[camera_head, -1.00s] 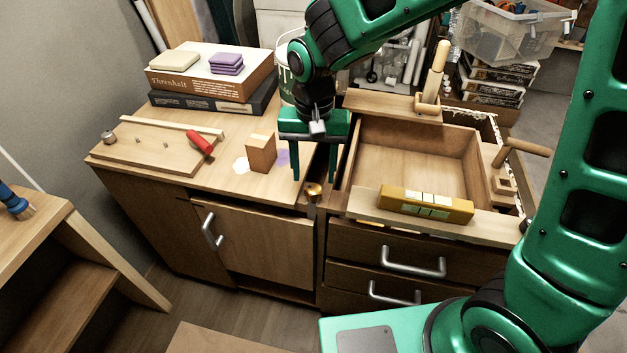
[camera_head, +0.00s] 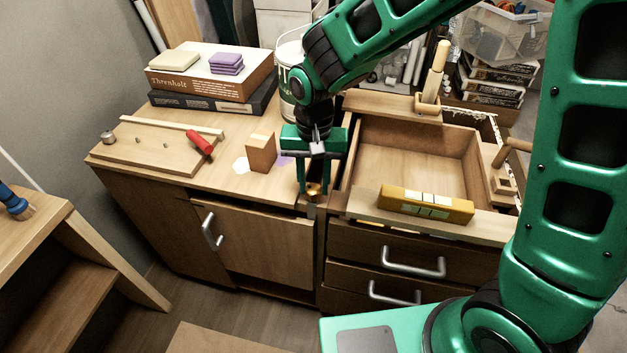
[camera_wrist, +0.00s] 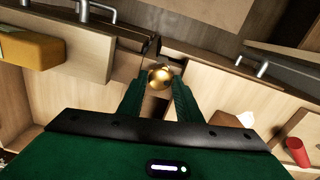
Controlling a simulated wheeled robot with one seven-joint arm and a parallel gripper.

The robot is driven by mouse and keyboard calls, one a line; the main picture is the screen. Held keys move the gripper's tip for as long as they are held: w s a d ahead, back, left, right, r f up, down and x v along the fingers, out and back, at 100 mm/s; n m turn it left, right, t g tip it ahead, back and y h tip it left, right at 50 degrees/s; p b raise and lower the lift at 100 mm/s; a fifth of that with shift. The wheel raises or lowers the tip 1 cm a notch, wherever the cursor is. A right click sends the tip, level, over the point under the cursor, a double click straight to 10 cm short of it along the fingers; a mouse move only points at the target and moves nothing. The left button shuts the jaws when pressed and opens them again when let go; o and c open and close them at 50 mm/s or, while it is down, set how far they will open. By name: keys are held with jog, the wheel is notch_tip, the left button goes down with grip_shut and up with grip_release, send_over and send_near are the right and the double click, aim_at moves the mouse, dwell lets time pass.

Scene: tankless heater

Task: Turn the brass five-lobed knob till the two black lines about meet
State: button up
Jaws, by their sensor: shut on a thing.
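The brass knob (camera_head: 313,191) sits at the front edge of the bench, between the cabinet door and the drawers. In the wrist view the knob (camera_wrist: 160,77) shows as a rounded brass top between the fingertips. My gripper (camera_head: 314,190) points down over it, one finger on each side, shut on the knob; it also shows in the wrist view (camera_wrist: 158,84). The knob's lobes and the two black lines cannot be made out in either view.
An open drawer box (camera_head: 400,165) stands right of my gripper, with a yellow block (camera_head: 426,204) on its front ledge. A wooden block (camera_head: 262,153) and a red-handled tool (camera_head: 201,144) lie to the left. Stacked boxes (camera_head: 212,72) stand at the back left.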

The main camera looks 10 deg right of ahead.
jog(key=shift+n, duration=0.3)
jog(key=n, duration=0.4)
jog(key=shift+n, duration=0.3)
jog(key=n, duration=0.5)
jog(key=shift+d+f, duration=0.1)
jog(key=n, duration=0.5)
jog(key=shift+s+n, duration=0.1)
jog(key=shift+n, duration=0.3)
jog(key=n, duration=0.5)
jog(key=shift+n, duration=0.3)
jog(key=o, duration=1)
jog(key=shift+o, duration=0.2)
